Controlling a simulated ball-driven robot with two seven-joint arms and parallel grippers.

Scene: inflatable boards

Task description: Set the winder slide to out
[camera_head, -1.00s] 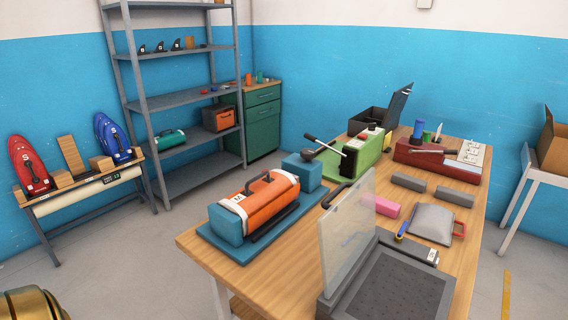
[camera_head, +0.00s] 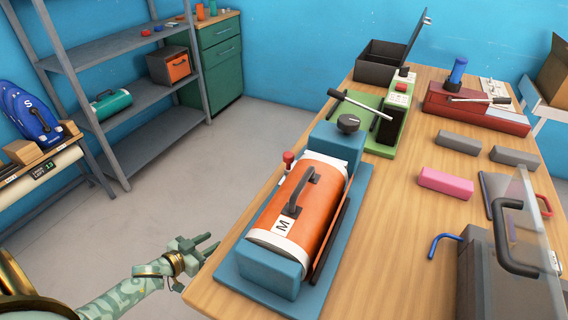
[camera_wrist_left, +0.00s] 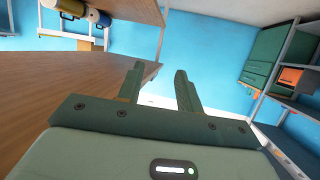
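The winder is probably the orange drum machine (camera_head: 310,205) on a blue base (camera_head: 335,262) at the table's left edge. It has a black handle on top, a white label with an M, and a black knob (camera_head: 348,123) at its far end. A small red-topped knob (camera_head: 288,158) stands at its left side; I cannot tell if this is the slide, and no in or out marks are readable. My left gripper (camera_head: 209,246) is left of the winder, beside the table edge, apart from it. In the left wrist view its fingers (camera_wrist_left: 158,88) are apart and empty. My right gripper is not in view.
The wooden table (camera_head: 405,235) also holds a green lever machine (camera_head: 385,130), a red machine (camera_head: 475,108), a pink block (camera_head: 445,184), grey blocks (camera_head: 458,142) and a dark press with a clear lid (camera_head: 510,270). A metal shelf (camera_head: 130,140) stands left. Floor between is clear.

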